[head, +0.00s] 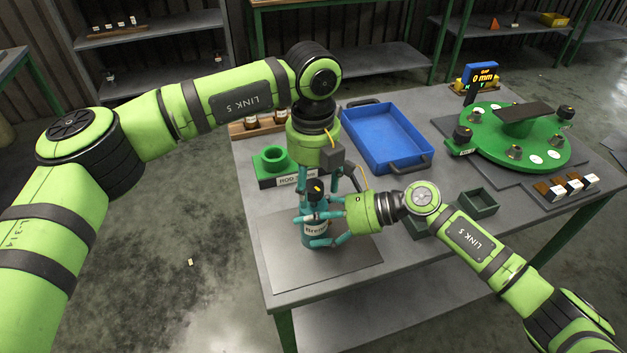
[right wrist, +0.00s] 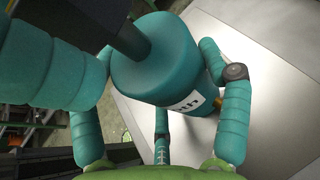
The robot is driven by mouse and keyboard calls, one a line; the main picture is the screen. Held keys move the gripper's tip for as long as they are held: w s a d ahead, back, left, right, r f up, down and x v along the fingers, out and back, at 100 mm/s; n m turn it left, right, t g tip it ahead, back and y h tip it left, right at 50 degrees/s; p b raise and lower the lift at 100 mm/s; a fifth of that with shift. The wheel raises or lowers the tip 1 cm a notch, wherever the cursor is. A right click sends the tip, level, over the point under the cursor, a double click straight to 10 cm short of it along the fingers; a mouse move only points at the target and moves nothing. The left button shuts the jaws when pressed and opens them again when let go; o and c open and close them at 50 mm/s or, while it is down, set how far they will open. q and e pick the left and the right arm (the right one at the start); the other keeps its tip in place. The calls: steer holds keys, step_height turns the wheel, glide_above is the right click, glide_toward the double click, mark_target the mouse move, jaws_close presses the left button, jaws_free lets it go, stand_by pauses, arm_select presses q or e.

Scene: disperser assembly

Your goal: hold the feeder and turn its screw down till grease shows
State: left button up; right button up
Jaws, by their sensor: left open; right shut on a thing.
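The feeder (head: 315,232) is a teal cylinder with a white label, upright on a grey mat on the table. Its screw has a black knob (head: 316,187) with a yellow mark on top. My right gripper (head: 318,240) is shut on the feeder's body from the right. The right wrist view shows its teal fingers on both sides of the feeder (right wrist: 165,65). My left gripper (head: 320,205) points down from above with its fingers apart around the knob. I cannot tell whether they touch it. No grease can be made out.
The grey mat (head: 275,262) is bare around the feeder. A blue tray (head: 385,137), a green stand (head: 272,160) and small dark bins (head: 478,202) are on the table. A green round fixture (head: 515,140) with a display (head: 482,75) stands at the back right.

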arm_select(q)
steer(key=c, duration=1.1)
steer(key=shift+m, duration=0.3)
steer(key=shift+c, duration=0.2)
steer(key=m, duration=0.8)
steer(key=shift+m, duration=0.4)
steer(key=m, duration=0.4)
steer(key=shift+m, duration=0.3)
steer(key=m, duration=0.4)
steer(key=shift+m, duration=0.3)
